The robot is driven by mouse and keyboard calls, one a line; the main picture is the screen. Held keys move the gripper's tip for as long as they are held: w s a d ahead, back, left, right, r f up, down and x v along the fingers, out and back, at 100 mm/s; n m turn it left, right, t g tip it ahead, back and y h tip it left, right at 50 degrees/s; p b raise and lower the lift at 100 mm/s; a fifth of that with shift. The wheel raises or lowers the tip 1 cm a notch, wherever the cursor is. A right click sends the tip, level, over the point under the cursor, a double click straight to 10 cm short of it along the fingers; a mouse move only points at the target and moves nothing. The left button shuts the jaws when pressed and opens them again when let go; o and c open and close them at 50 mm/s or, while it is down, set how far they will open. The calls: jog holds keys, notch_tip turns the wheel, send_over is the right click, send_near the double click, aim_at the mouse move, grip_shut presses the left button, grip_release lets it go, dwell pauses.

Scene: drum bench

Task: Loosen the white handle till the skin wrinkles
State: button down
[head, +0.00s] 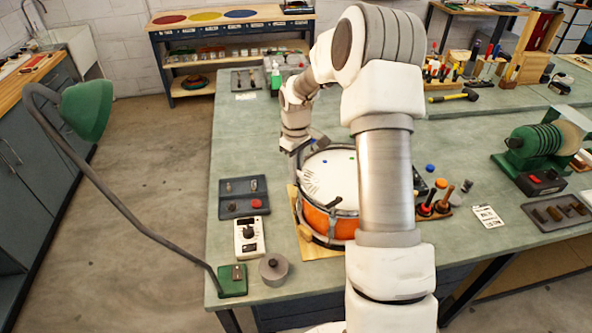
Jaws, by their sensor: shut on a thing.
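The drum (316,219) has an orange shell, a metal rim and a white skin (335,172). It stands on a wooden board at the bench's near left part. Short grey lines fan out on the skin near its left edge; they look like wrinkles, but the view is too small to be sure. A small dark piece lies near the front rim. My gripper (307,146) points down at the drum's far left rim, shut on what I take to be the white handle, which the gripper hides. My arm covers the drum's right side.
Left of the drum are a dark tray (243,197), a white box with a dial (249,237) and a grey cylinder (273,268). A green lamp (88,110) arches over the left edge. Upright tools (436,203) and a green machine (535,146) stand right of my arm.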

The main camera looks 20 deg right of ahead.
jog(key=c, duration=0.9)
grip_release()
notch_tip(320, 180, up, 18)
jog(key=shift+f+b, duration=0.25)
jog(key=shift+b, duration=0.35)
jog(key=s+a+r+m+t+h, duration=0.1)
jog(key=s+a+r, duration=0.25)
jog(key=s, duration=0.35)
jog(key=s+a+r+m+t, duration=0.1)
jog(key=s+a+r, duration=0.2)
jog(key=s+r, duration=0.25)
jog(key=s+a+f+m+t, duration=0.1)
jog(key=s, duration=0.4)
jog(key=s+a+f+m+t, duration=0.1)
jog(key=s, duration=0.5)
jog(key=s+a+f+m+t+y, duration=0.1)
jog(key=s, duration=0.5)
jog(key=shift+a+f+t, duration=0.3)
jog(key=shift+a+f, duration=0.1)
